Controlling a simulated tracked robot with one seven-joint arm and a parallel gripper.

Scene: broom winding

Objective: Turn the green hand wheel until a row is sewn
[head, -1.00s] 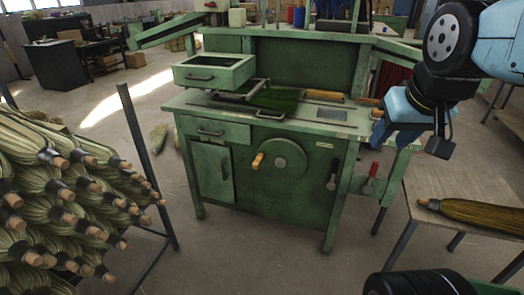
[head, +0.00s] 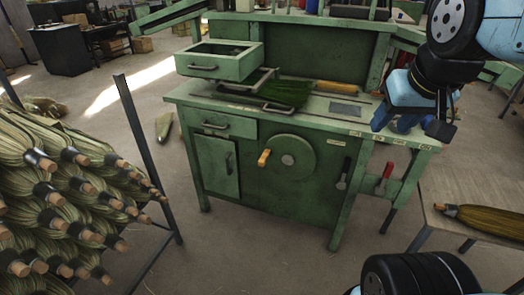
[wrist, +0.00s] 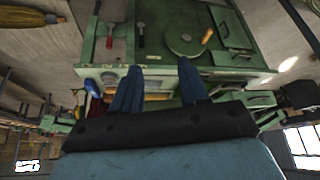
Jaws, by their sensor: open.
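The green hand wheel (head: 300,150) is a round disc on the front of the green bench (head: 265,205). Its orange crank handle (head: 264,158) sticks out at the wheel's left side. The wheel also shows in the wrist view (wrist: 180,42), upside down, with its handle (wrist: 207,36) to the right. My gripper (head: 395,120) is at the bench's right end, above and to the right of the wheel and apart from it. In the wrist view its two blue fingers (wrist: 158,78) are spread with nothing between them. A broom with green bristles (head: 288,92) lies on the bench top.
A red-handled lever (head: 386,172) and a dark lever (head: 342,172) are on the bench right of the wheel. A rack of brooms (head: 60,200) stands at left. A table (head: 440,190) with a broom (head: 490,217) is at right. Floor before the bench is open.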

